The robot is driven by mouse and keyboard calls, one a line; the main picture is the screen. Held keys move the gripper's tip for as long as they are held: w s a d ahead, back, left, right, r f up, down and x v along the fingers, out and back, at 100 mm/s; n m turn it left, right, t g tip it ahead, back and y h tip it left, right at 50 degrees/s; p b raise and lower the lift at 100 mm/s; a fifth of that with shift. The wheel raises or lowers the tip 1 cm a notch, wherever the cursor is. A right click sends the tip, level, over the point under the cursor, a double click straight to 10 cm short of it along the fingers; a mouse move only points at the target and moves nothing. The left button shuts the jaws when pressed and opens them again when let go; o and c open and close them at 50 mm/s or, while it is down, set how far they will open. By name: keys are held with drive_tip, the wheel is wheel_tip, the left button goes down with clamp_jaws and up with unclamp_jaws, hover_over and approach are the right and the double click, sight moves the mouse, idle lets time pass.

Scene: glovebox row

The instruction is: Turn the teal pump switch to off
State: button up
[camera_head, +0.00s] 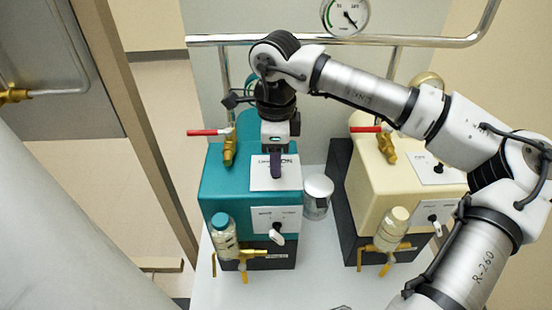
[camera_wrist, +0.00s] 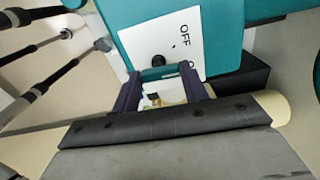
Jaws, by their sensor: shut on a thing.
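The teal pump (camera_head: 235,190) stands in the middle of the head view, with a white switch plate (camera_head: 262,183) on its top. My gripper (camera_head: 276,168) comes down over this plate from above. The wrist view also shows the plate (camera_wrist: 160,35), with "OFF" printed on it and a second label mostly cut off behind a finger. My two dark purple fingers stand either side of the pump switch (camera_wrist: 157,62), whose dark round base shows at the plate. The jaws are shut on the switch. Its exact angle is hard to read, and the head view hides it behind my gripper.
The cream pump (camera_head: 380,185) stands to the right, with a metal canister (camera_head: 318,192) between the pumps. A red-handled valve (camera_head: 228,147) rises behind the teal pump. A bottle (camera_head: 223,235) and white lever (camera_head: 277,232) are at its front. A rail (camera_head: 400,41) crosses behind.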

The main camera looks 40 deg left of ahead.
drive_tip(key=shift+n, duration=0.3)
drive_tip(key=o, duration=1)
wheel_tip(320, 180, up, 14)
drive_tip(key=shift+f+b, duration=0.1)
drive_tip(key=shift+b, duration=0.7)
